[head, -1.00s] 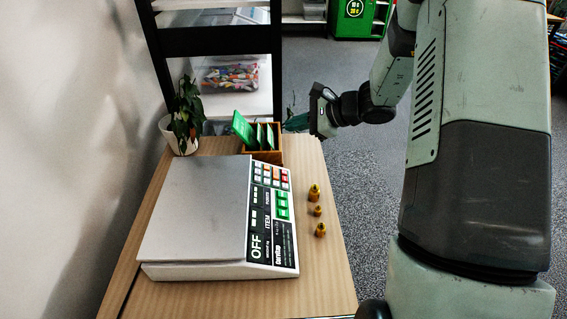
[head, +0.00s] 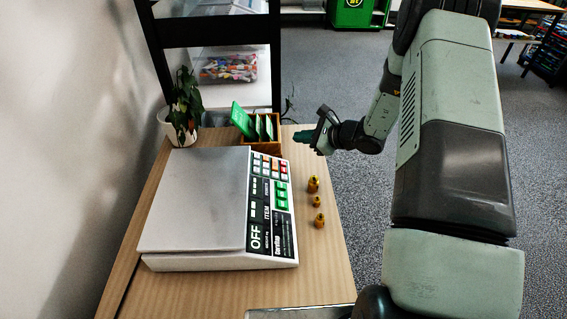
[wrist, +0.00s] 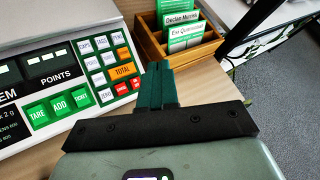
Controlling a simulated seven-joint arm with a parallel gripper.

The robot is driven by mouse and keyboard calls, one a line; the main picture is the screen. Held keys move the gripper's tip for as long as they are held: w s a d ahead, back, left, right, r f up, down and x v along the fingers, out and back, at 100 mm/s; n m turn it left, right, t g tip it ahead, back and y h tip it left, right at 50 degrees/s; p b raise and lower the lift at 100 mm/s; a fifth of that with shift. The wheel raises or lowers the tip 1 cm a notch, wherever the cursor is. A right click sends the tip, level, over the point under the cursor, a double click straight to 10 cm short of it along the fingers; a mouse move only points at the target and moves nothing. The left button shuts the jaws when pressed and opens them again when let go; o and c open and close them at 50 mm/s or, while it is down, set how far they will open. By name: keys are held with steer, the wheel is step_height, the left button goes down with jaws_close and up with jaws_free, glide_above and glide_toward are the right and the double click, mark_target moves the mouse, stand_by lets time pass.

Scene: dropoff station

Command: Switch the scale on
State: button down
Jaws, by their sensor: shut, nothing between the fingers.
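The scale (head: 195,200) sits on the wooden table, with a grey pan and a control panel along its right side. Its panel reads OFF (head: 255,238) at the near end. Green, white, orange and red keys (head: 270,170) lie toward the far end; they also show in the wrist view, with an orange TOTAL key (wrist: 122,71) and red keys near the panel's right edge. My gripper (head: 300,138) is shut and empty, above the table's far right part, right of the card box. In the wrist view its green fingers (wrist: 156,84) are together, beside the panel's right edge and apart from the keys.
A wooden box with green cards (head: 262,146) stands just behind the scale. A potted plant (head: 181,125) is at the back left by the wall. Several small brass weights (head: 313,184) stand right of the scale.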

steer(key=shift+a+f, duration=0.55)
steer(key=shift+f, duration=0.65)
steer(key=shift+a+f, duration=0.5)
steer(key=shift+f, duration=0.65)
steer(key=shift+a+f, duration=0.55)
steer(key=shift+f, duration=0.65)
steer(key=shift+a+f, duration=0.15)
steer(key=shift+f, duration=0.2)
steer(key=shift+a+f, duration=0.15)
steer(key=shift+f, duration=0.2)
steer(key=shift+d+r, duration=0.35)
steer(key=shift+r, duration=0.4)
steer(key=shift+r, duration=0.1)
steer(key=shift+d+r, duration=0.35)
steer(key=shift+r, duration=0.35)
steer(key=shift+d+r, duration=0.3)
steer(key=shift+r, duration=0.45)
steer(key=shift+d+r, duration=0.35)
steer(key=shift+r, duration=0.35)
